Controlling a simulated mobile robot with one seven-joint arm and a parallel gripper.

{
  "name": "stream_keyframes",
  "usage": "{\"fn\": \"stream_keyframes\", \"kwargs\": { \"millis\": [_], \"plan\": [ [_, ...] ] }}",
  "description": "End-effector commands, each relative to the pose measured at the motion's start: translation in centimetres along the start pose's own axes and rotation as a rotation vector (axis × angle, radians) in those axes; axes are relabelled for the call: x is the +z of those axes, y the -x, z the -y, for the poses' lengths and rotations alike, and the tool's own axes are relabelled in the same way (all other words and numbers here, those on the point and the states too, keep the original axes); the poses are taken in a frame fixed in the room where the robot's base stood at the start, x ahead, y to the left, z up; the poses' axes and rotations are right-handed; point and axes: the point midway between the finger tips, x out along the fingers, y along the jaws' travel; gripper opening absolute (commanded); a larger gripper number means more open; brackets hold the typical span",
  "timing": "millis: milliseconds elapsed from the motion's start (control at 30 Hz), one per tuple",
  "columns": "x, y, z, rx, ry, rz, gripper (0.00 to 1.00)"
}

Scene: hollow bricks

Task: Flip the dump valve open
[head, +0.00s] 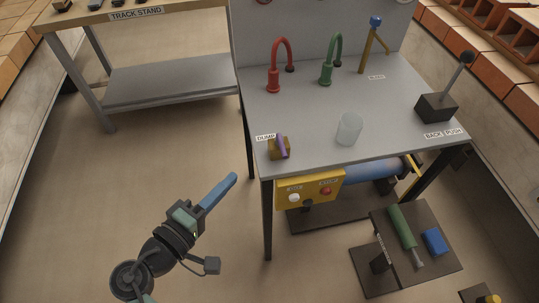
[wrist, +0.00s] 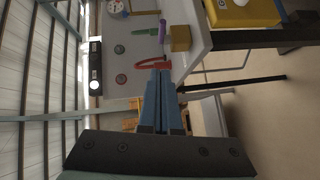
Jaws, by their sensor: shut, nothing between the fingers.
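The dump valve (head: 272,154) is a small brass-coloured block with a purple lever (head: 281,145) at the front left corner of the grey table, beside a white DUMP label (head: 265,137). The lever stands upright, slightly tilted. In the wrist view the brass block (wrist: 181,38) and the purple lever (wrist: 162,31) show near the top, beyond the fingertips. My gripper (head: 234,177) has long blue fingers, shut and empty. In the head view it is left of the table's front leg, below and left of the valve, and touches nothing. Its fingers also show in the wrist view (wrist: 159,72).
The grey table (head: 310,110) also carries red (head: 273,80) and green (head: 326,75) curved pipes, a clear cup (head: 349,129) and a black lever box (head: 437,107). A yellow button box (head: 310,190) hangs under the front edge. Open floor lies left of the table.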

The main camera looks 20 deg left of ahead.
Motion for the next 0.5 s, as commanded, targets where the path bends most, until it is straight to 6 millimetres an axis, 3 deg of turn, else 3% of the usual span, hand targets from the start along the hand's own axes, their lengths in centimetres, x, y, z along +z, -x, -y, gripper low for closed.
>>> {"fn": "stream_keyframes", "kwargs": {
  "millis": [400,500],
  "plan": [
    [0.0,-8.7,-0.1,0.000,-0.002,0.003,0.00],
    [1.3,-9.8,-0.1,-0.002,0.000,0.004,0.00]
  ]
}}
